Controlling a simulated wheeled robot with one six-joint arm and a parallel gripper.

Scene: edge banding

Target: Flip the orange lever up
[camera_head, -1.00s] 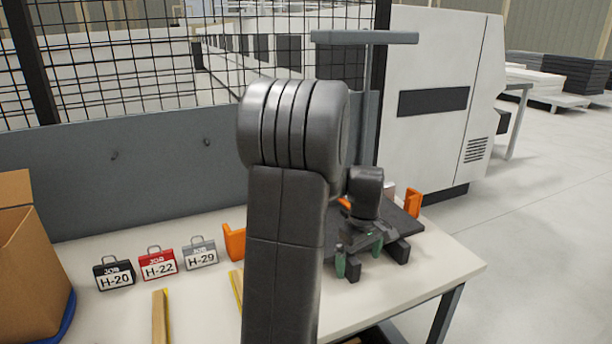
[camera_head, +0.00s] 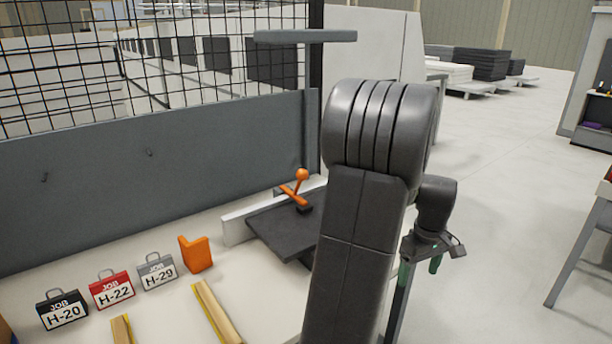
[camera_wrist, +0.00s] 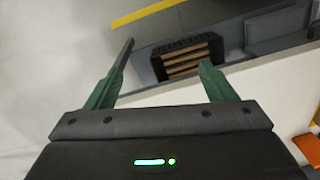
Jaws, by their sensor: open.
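The orange lever (camera_head: 297,190) with a round knob stands on a dark plate (camera_head: 283,230) at the back of the worktable, left of my arm in the head view. Its knob end points upward there; its exact angle is hard to tell. My gripper (camera_head: 421,268) hangs off to the right of the plate, past the table's right side, clear of the lever. Its green fingers are spread and empty in the wrist view (camera_wrist: 163,68). The lever cannot be made out in the wrist view. My arm hides part of the plate's right side.
Job tags H-20 (camera_head: 63,310), H-22 (camera_head: 112,290) and H-29 (camera_head: 157,272) stand at the left, near an orange bracket (camera_head: 196,254) and wooden strips (camera_head: 216,313). A grey panel (camera_head: 150,180) backs the table. A dark crate (camera_wrist: 160,66) shows below in the wrist view.

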